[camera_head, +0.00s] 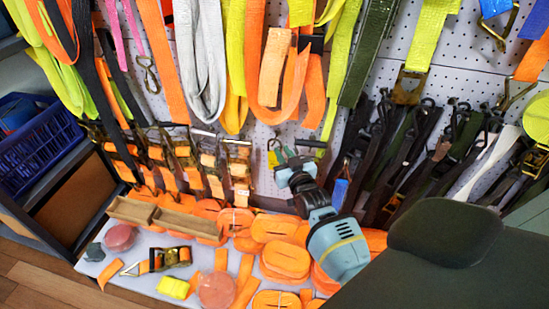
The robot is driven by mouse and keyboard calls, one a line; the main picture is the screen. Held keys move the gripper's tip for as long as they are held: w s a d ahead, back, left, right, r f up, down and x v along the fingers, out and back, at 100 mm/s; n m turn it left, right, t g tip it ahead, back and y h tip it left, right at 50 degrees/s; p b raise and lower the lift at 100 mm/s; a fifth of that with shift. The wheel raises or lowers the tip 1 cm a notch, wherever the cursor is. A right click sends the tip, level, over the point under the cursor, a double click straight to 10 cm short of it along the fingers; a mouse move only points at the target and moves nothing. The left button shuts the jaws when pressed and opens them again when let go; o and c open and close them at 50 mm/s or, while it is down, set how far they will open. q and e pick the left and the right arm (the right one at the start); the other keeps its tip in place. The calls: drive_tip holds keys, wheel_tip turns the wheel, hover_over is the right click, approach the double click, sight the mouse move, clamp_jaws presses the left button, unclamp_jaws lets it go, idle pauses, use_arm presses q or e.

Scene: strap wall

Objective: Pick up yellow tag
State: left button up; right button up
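A small yellow tag (273,158) hangs low on the white pegboard, near the middle of the head view. My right gripper (287,158) is at the wall just right of the tag, with its teal and grey arm coming up from below. The fingertips are very close to the tag, but I cannot tell whether they touch it. The fingers are small and partly merge with the background, so their opening is unclear. My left gripper is not in view.
Orange, yellow, green and grey straps hang above and around the gripper. Dark straps with buckles (400,150) crowd the right side. Rolled orange straps (285,258), a wooden tray (165,218) and a yellow block (173,287) lie on the shelf below. A blue crate (38,145) stands left.

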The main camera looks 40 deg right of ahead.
clamp_jaws()
drive_tip(key=shift+r, duration=0.2)
